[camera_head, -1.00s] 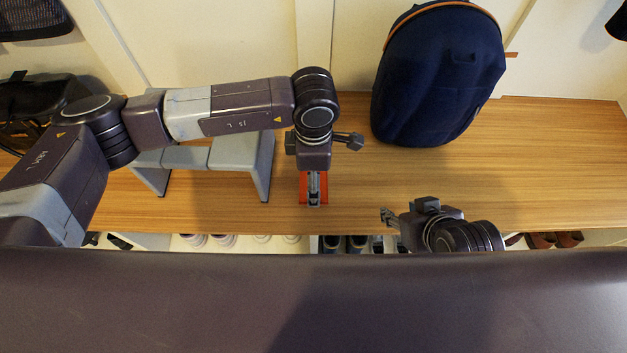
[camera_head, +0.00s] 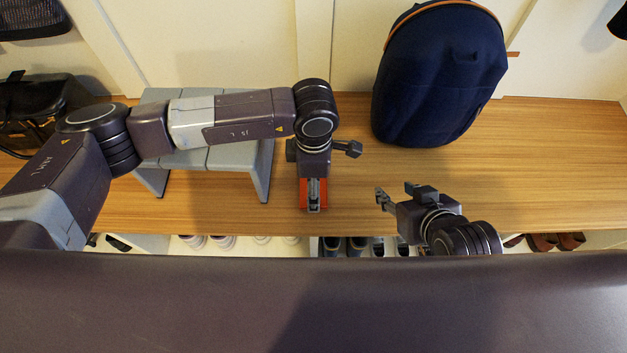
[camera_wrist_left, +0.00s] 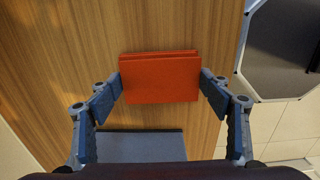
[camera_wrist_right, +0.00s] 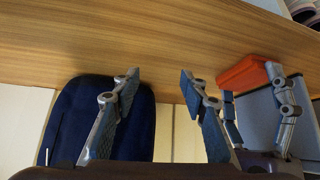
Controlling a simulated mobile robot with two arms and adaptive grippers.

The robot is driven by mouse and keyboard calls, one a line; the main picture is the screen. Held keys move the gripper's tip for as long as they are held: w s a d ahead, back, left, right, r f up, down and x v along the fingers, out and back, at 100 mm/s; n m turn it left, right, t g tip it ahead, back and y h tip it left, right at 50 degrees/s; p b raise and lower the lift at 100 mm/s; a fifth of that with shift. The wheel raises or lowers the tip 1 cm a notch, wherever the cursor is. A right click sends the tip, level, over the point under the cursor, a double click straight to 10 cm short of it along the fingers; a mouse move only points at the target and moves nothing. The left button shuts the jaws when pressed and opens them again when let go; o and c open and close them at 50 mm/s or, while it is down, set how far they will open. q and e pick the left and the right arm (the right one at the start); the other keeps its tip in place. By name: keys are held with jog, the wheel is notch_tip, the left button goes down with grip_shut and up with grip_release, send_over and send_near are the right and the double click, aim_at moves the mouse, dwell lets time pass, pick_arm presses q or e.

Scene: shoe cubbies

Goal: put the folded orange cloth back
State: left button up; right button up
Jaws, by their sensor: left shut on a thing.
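The folded orange cloth (camera_head: 304,193) is at the middle of the wooden bench, partly hidden under my left gripper (camera_head: 314,208). In the left wrist view the cloth (camera_wrist_left: 160,78) is a flat, layered block between the two fingers, which are shut on its left and right sides. I cannot tell whether it touches the bench or is slightly above it. It also shows in the right wrist view (camera_wrist_right: 241,72). My right gripper (camera_head: 380,199) is to the right of the cloth, over the bench's front part. Its fingers are apart and empty in the right wrist view (camera_wrist_right: 160,73).
The wooden bench (camera_head: 540,170) has free room on the right. A grey step stool (camera_head: 260,175) stands left of the cloth. A dark blue backpack (camera_head: 440,80) stands at the back right. A black bag (camera_head: 40,105) is at the far left. Shoes (camera_head: 345,245) show below the front edge.

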pick_arm(q)
jog(key=o, duration=1.1)
pick_arm(e)
jog(key=shift+w, duration=0.1)
pick_arm(q)
notch_tip(320, 180, up, 7)
jog(key=shift+r+p, duration=0.1)
jog(key=shift+p, duration=0.8)
jog(key=shift+r+p, duration=0.4)
jog(key=shift+r, duration=2.15)
pick_arm(e)
jog(key=s+d+f+g, duration=0.1)
jog(key=s+g, duration=0.1)
jog(key=s, duration=0.3)
jog(key=s+d+f+g+h, duration=0.1)
jog(key=s+d+f+g, duration=0.1)
jog(key=s, duration=0.3)
jog(key=shift+g, duration=0.3)
pick_arm(q)
jog(key=shift+d, duration=0.1)
